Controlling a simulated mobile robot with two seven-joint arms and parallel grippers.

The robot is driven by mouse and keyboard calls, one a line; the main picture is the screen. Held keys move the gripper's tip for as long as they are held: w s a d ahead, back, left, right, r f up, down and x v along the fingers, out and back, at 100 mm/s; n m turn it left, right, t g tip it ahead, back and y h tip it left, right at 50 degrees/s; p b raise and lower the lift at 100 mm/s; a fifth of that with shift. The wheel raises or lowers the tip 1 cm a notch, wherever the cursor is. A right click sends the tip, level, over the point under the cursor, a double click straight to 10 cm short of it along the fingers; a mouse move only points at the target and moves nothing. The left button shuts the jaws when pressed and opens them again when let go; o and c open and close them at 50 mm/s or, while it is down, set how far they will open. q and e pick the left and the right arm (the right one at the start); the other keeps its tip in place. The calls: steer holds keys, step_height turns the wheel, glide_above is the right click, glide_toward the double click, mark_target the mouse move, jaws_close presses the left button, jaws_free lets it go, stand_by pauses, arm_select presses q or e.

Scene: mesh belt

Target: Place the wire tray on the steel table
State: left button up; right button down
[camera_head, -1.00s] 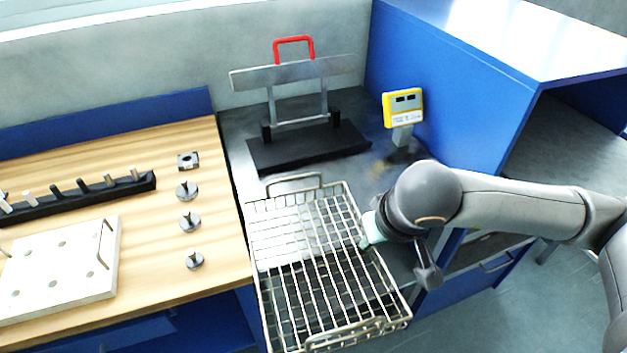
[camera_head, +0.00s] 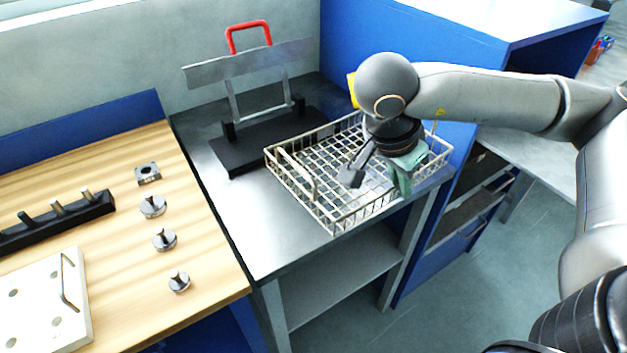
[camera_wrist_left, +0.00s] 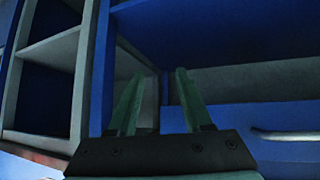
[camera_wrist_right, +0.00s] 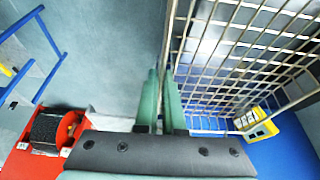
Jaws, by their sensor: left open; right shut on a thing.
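The wire tray (camera_head: 330,165) is a shallow silver mesh basket with a loop handle at its left end. It is over the right front part of the steel table (camera_head: 225,205), its front corner near the table's front edge. I cannot tell if it touches the top. My right gripper (camera_head: 408,170) is shut on the tray's right part, partly hiding it. In the right wrist view, the fingers (camera_wrist_right: 160,100) close on the tray's edge, with the mesh (camera_wrist_right: 245,50) at upper right. My left gripper (camera_wrist_left: 155,105) is open and empty, facing blue furniture.
A black stand (camera_head: 262,140) with a metal bar and red handle stands at the table's back. A yellow device (camera_head: 352,88) is mostly hidden behind my right arm. A wooden bench (camera_head: 120,220) with metal parts adjoins on the left. The table's left front is clear.

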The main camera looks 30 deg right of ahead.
steer(key=shift+d+m, duration=0.15)
steer(key=shift+m, duration=0.15)
steer(key=w+f, duration=0.1)
steer(key=w, duration=0.1)
steer(key=w+a+f+b, duration=0.1)
steer(key=w, duration=0.2)
steer(key=w+a+f, duration=0.1)
steer(key=w+f, duration=0.1)
steer(key=w, duration=0.1)
steer(key=shift+w+b, duration=0.25)
steer(key=shift+b, duration=0.05)
steer(key=w+f, duration=0.1)
steer(key=f, duration=0.1)
steer(key=w+a+f+b, duration=0.1)
steer(key=w+f, duration=0.1)
steer(key=shift+w, duration=0.25)
steer(key=shift+w+f, duration=0.3)
steer(key=shift+w, duration=0.05)
steer(key=shift+w+f, duration=0.25)
steer(key=shift+f, duration=0.1)
step_height(320, 180, down, 3)
steer(key=shift+w+f+p, duration=0.1)
steer(key=shift+p, duration=0.4)
steer(key=shift+a+f, duration=0.1)
